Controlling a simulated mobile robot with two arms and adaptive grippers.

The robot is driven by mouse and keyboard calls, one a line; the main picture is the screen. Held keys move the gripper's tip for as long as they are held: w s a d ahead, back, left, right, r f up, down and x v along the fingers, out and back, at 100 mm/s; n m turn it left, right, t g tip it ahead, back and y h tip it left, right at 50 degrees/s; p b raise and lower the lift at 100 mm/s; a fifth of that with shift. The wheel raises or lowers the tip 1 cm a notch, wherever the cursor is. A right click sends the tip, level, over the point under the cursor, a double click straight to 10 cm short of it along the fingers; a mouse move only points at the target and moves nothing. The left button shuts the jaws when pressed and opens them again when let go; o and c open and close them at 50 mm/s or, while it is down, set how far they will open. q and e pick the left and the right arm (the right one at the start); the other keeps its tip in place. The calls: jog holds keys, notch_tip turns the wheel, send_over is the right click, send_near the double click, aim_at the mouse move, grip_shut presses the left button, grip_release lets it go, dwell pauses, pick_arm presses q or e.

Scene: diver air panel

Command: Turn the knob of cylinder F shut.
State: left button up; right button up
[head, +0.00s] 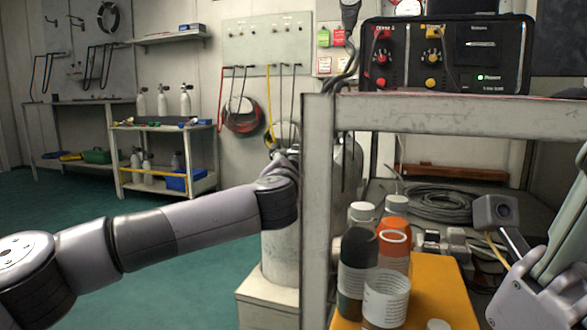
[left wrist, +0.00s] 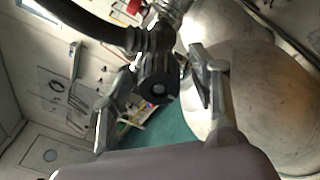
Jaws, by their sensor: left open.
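A round black knob (left wrist: 157,86) shows in the left wrist view, on a metal valve with a black hose. My left gripper (left wrist: 162,70) is open, with one finger on each side of the knob; I cannot tell whether either finger touches it. Large pale rounded cylinders (left wrist: 275,100) stand close on the right there. No letter F is readable. In the head view, a pale cylinder (head: 282,245) stands behind my left wrist, and my left gripper (head: 285,158) is small and partly hidden near the shelf post. Part of my right arm shows at the lower right; its finger opening is unclear.
A grey shelf post (head: 318,210) stands just right of my left wrist. A black control panel (head: 448,55) sits on the top shelf (head: 450,115). The green floor at left is open.

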pick_arm(q)
jog(key=shift+w, duration=0.15)
jog(key=shift+c, duration=0.3)
jog(key=c, duration=1.1)
